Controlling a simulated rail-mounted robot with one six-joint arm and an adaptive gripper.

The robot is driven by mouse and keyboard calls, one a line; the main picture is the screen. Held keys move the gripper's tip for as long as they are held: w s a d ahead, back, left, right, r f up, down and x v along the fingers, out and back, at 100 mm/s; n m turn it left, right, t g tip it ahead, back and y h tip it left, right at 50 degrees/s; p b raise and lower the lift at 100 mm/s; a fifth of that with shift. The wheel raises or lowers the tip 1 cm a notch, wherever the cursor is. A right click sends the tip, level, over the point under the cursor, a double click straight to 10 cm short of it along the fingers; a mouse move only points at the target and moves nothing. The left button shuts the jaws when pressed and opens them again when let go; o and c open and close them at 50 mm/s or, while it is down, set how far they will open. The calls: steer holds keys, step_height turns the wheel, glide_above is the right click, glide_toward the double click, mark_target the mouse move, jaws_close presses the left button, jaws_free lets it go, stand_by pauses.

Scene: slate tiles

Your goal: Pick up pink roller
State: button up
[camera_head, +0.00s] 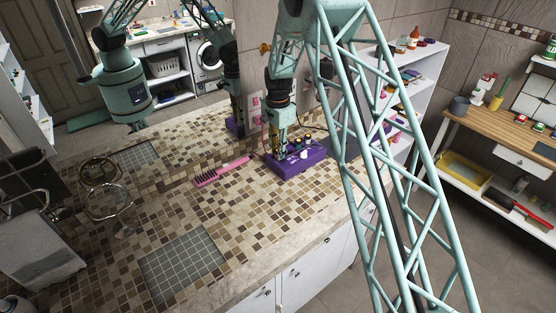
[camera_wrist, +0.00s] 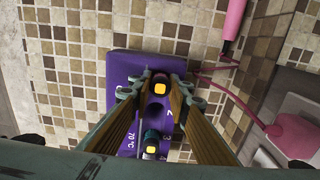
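A purple roller heater box (camera_head: 308,168) stands on the tiled counter by the wall, with several small capped pieces on top. It also shows in the wrist view (camera_wrist: 115,70). My gripper (camera_head: 280,150) is over the box, pointing down. A teal piece with a yellow top (camera_wrist: 151,142) is nearer the wrist. No clearly pink roller shows in the box; my fingers hide part of it.
A pink brush (camera_head: 222,171) lies left of the box. A pink plug (camera_wrist: 294,136) with a cord is at the wall side. A round mirror on a stand (camera_head: 104,200) is at the left. The counter's front middle is free.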

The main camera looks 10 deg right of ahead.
steer(key=c, duration=0.3)
steer(key=shift+r, duration=0.15)
steer(key=shift+r+b, duration=0.4)
steer(key=shift+r, duration=4.45)
steer(key=shift+s+d, duration=0.1)
